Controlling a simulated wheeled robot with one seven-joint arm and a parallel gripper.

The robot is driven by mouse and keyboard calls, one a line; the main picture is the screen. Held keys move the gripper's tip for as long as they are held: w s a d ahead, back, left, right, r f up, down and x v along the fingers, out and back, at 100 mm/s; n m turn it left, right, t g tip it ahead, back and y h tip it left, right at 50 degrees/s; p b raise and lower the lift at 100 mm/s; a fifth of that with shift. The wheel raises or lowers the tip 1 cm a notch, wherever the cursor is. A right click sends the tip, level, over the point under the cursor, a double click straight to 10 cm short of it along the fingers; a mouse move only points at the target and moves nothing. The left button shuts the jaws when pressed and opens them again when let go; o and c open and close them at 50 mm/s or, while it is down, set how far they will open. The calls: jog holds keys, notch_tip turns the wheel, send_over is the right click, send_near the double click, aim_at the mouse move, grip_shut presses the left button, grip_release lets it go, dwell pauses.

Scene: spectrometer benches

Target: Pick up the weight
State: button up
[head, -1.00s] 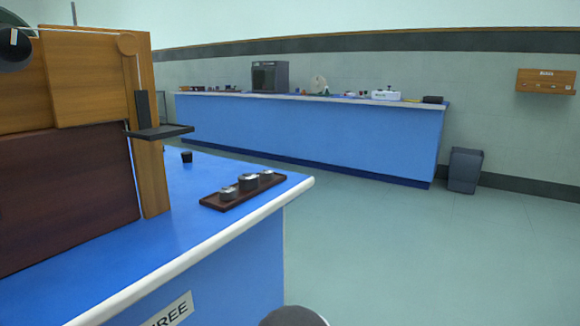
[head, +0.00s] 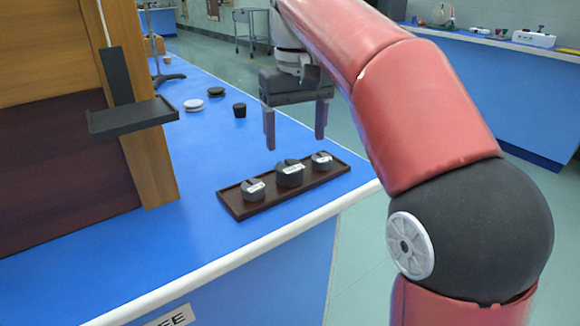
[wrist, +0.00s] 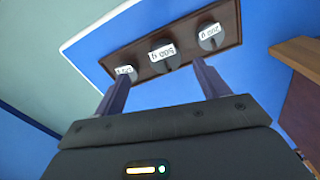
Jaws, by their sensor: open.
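Three grey slotted weights stand in a row on a dark brown tray (head: 235,206) near the bench corner. In the head view they are the left weight (head: 253,190), the larger middle weight (head: 290,175) and the right weight (head: 321,161). In the wrist view, the middle weight (wrist: 162,54) reads "500 g" and the right one (wrist: 211,37) seems to read "200 g"; the left label (wrist: 124,71) is unclear. My gripper (head: 295,140) is open and empty, pointing down above and behind the tray. Its fingers in the wrist view (wrist: 160,85) straddle the middle weight's direction, apart from it.
A wooden cabinet (head: 158,170) with a small black shelf (head: 133,117) stands left of the tray. A black cup-like object (head: 240,110), a white disc (head: 194,105) and a dark disc (head: 216,92) lie behind on the blue bench.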

aim_at(290, 166)
jog(key=shift+w+a+r, duration=0.1)
jog(key=shift+w+a, duration=0.2)
jog(key=shift+a, duration=0.05)
jog(key=shift+f, duration=0.3)
notch_tip(290, 166, down, 7)
jog(key=shift+a+b, duration=0.15)
jog(key=shift+b, duration=0.95)
jog(key=shift+w, duration=0.1)
jog(key=c, duration=1.4)
jog(key=shift+r, duration=0.15)
